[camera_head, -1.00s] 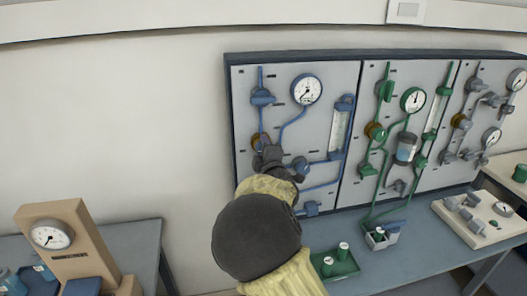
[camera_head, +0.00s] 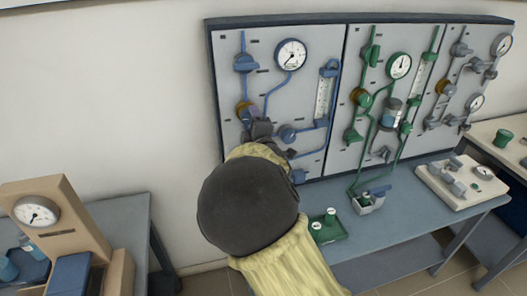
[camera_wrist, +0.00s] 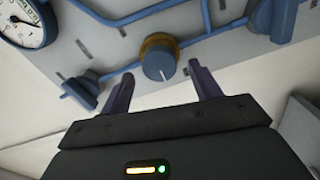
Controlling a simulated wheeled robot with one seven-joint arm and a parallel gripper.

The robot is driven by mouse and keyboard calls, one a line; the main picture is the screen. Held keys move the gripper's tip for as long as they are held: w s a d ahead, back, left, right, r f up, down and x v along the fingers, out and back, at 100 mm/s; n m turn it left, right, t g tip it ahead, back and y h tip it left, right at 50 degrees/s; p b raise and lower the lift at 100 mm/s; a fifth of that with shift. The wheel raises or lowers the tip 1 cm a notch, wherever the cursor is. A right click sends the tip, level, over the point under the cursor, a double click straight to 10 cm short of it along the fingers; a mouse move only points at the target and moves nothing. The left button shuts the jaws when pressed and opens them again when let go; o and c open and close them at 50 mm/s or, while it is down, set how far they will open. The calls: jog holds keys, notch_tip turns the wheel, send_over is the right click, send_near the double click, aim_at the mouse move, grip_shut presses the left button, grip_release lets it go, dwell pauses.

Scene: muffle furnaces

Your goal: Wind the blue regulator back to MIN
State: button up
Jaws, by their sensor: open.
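The blue regulator is a round blue knob (camera_wrist: 158,65) with a brass collar on the blue-piped panel. In the wrist view a white mark on its face points towards the picture bottom; no MIN lettering is readable. In the head view the regulator (camera_head: 243,109) shows only partly, beside my dark gripper (camera_head: 262,130). In the wrist view my gripper (camera_wrist: 161,70) is open, with one finger on each side of the knob and gaps visible. Whether the tips reach level with the knob, I cannot tell.
A blue valve handle (camera_wrist: 80,91) is close to the left finger in the wrist view. Another blue part (camera_wrist: 270,18) is at upper right. A white gauge (camera_head: 291,54) is above right of the regulator. A green tray (camera_head: 330,232) sits on the bench (camera_head: 410,208) below.

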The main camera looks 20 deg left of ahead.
jog(key=b+v, duration=0.1)
jog(key=v, duration=1.2)
jog(key=shift+s, duration=0.3)
jog(key=shift+d, duration=0.1)
jog(key=d+f+m+g+h+p, duration=0.2)
jog(key=d+f+m+g+h, duration=0.15)
jog(key=d+m, duration=0.4)
jog(key=d+f+m+g+h+p, duration=0.2)
jog(key=d+f+m+h+p, duration=0.15)
jog(key=d, duration=0.75)
jog(key=s+d+m+g+h+p, duration=0.2)
jog(key=s+d+m+g, duration=0.5)
jog(key=s+d+m, duration=0.4)
jog(key=s+d+p, duration=0.1)
jog(key=s, duration=0.2)
jog(key=shift+s+h+p, duration=0.3)
jog(key=shift+s+p, duration=0.05)
